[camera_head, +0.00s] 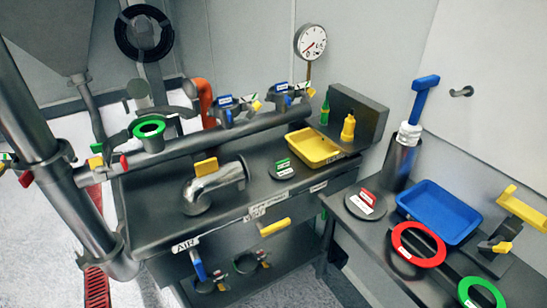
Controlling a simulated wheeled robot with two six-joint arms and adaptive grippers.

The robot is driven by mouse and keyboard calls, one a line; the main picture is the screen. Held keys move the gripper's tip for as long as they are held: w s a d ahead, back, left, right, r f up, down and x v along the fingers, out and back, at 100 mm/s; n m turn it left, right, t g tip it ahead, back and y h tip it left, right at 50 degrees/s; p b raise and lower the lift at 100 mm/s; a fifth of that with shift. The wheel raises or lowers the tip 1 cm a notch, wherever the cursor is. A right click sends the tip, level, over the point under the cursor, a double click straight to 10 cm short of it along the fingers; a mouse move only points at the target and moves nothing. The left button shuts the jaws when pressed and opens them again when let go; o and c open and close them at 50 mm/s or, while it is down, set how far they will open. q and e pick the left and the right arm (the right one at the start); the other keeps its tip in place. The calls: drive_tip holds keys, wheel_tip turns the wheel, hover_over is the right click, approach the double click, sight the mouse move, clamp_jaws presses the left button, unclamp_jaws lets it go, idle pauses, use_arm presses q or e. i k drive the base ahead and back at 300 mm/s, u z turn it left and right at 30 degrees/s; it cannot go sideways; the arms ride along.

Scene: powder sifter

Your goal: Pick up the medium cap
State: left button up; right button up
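Several dark cap-like discs with upright coloured handles are in the head view. One disc with a red and white handle (367,205) lies flat on the right table. A smaller disc with a green and white handle (282,169) lies on the middle bench, in front of the yellow tray. A disc with a blue handle (203,283) and a disc with a green handle (246,263) are on the lower shelf. No marking I can read shows which is the medium cap. Neither of my grippers is in view.
The middle bench also holds a yellow tray (304,138) and a metal pipe elbow (222,182). The right table holds a blue tray (414,199), a red ring (397,239), a green ring (467,282) and a dark container with a blue-handled tool. A pipe with valves runs along the bench's back.

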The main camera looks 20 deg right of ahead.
sight(282, 170)
drive_tip(key=i, duration=0.35)
drive_tip(key=z, duration=0.85)
